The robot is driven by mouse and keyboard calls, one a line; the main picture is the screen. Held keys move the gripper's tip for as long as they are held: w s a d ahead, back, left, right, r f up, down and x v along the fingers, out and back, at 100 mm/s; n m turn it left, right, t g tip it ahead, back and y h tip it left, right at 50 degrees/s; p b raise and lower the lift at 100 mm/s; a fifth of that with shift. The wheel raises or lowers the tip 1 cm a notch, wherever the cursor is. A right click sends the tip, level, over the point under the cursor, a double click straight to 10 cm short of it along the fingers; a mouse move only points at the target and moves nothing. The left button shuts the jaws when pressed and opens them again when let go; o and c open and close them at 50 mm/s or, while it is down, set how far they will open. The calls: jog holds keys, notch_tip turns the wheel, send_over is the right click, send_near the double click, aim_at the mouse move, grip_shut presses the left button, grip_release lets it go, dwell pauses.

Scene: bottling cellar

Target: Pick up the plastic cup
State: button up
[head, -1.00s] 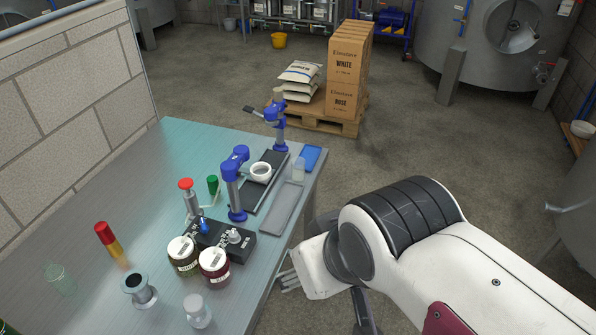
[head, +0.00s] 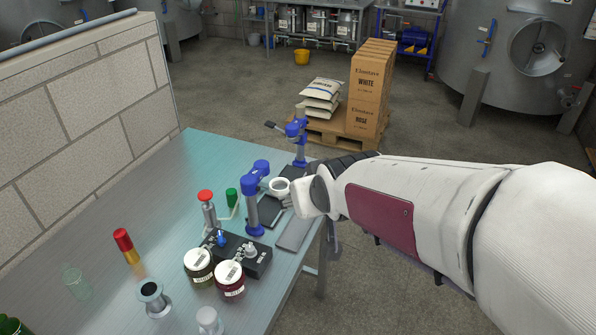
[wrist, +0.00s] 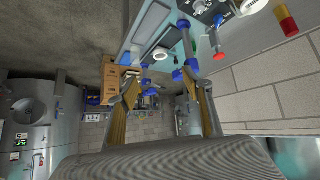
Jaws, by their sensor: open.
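My gripper (wrist: 165,88) is open in the wrist view, its two fingers apart with nothing between them. In the head view my forearm and wrist reach over the table's far right end and hide most of the gripper. A clear cup-like piece (head: 208,320) stands at the table's near edge, partly cut off by the frame. A pale green see-through vessel (head: 75,281) stands at the left. I cannot tell for sure which is the plastic cup. Another clear cup, seen earlier by the blue tray, is hidden behind my arm now.
A block wall (head: 85,110) borders the left side.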

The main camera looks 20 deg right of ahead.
jog(key=w+d+f+t, duration=0.2)
jog(key=w+d+f, duration=0.25)
jog(key=w, duration=0.45)
jog(key=w+d+f+t, duration=0.2)
jog(key=w+d+f, duration=0.25)
jog(key=w, duration=0.45)
jog(key=d+f+t, duration=0.1)
jog(key=f, duration=0.3)
jog(key=w+d+f+t+h, duration=0.1)
jog(key=d+f, duration=0.1)
jog(key=f, duration=0.3)
jog(key=d+f+m+t, duration=0.1)
jog(key=d+f+t, duration=0.1)
jog(key=f, duration=0.2)
jog(key=shift+w+d+f+h, duration=0.1)
jog(key=shift+w+f+h, duration=0.2)
jog(key=shift+w+f, duration=0.1)
jog(key=shift+s+d+f+t, duration=0.25)
jog(key=shift+s+f+t, duration=0.2)
jog(key=shift+f, duration=0.25)
jog(key=shift+w, duration=0.1)
jog(key=shift+w+d, duration=0.15)
jog(key=shift+w, duration=1.05)
jog(key=shift+w, duration=0.1)
jog(key=shift+w+d+r, duration=0.1)
jog(key=shift+w+d, duration=0.05)
jog(key=shift+w, duration=1.1)
jog(key=shift+w+d, duration=0.15)
jog(key=shift+w, duration=1.05)
